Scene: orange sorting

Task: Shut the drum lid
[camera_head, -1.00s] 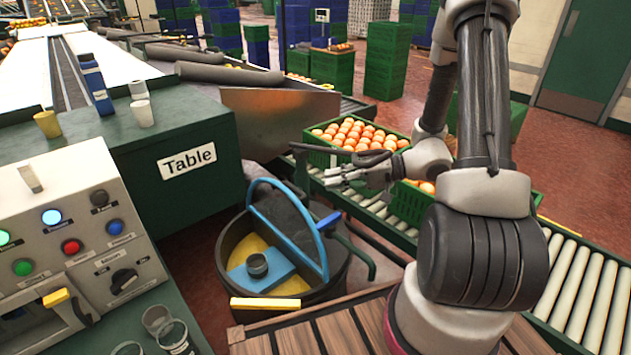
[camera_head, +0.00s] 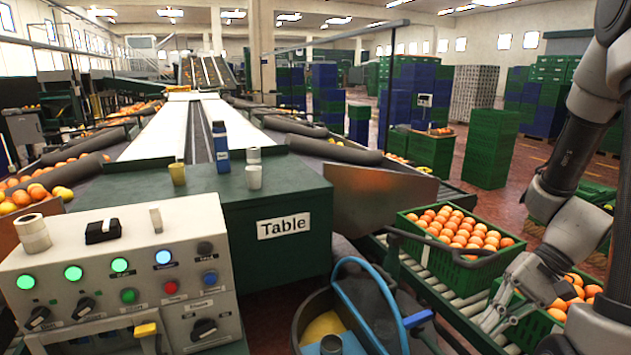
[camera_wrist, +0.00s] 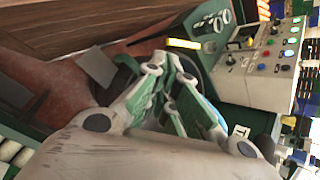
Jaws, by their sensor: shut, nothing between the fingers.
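The drum (camera_head: 299,322) stands at the bottom middle of the head view, cut off by the lower edge. Its lid (camera_head: 362,303), a dark plate with a blue rim, stands raised and tilted over the right part of the opening.
A green crate of oranges (camera_head: 425,239) sits on the roller conveyor (camera_head: 428,287), behind my gripper; another crate of oranges is partly covered by my arm. The green table (camera_head: 290,262) and control panel (camera_head: 110,250) stand left of the drum.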

